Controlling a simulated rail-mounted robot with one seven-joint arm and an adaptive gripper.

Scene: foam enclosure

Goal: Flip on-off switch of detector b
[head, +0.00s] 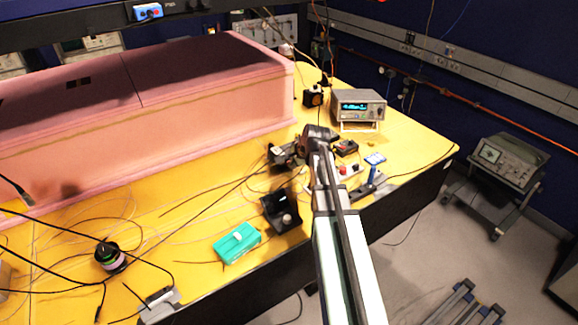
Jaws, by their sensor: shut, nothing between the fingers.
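My arm reaches in from the bottom of the head view over the yellow table. My gripper (284,155) is at its far end, dark, shut and empty, low over the table; its tips are small and partly merge with dark items there. Small black devices stand around it: one with an orange-brown ring (313,96) behind, a black box (346,147) just right of the wrist, and a black angled device (281,210) nearer the front. I cannot tell which is detector b, and no on-off switch can be made out. My arm hides part of the table.
A long pink foam enclosure (210,100) fills the back left. A grey bench instrument (358,105) stands at the back right. A teal box (237,242), a blue stand (373,175) and loose cables lie on the yellow table (190,205). The right table corner is fairly clear.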

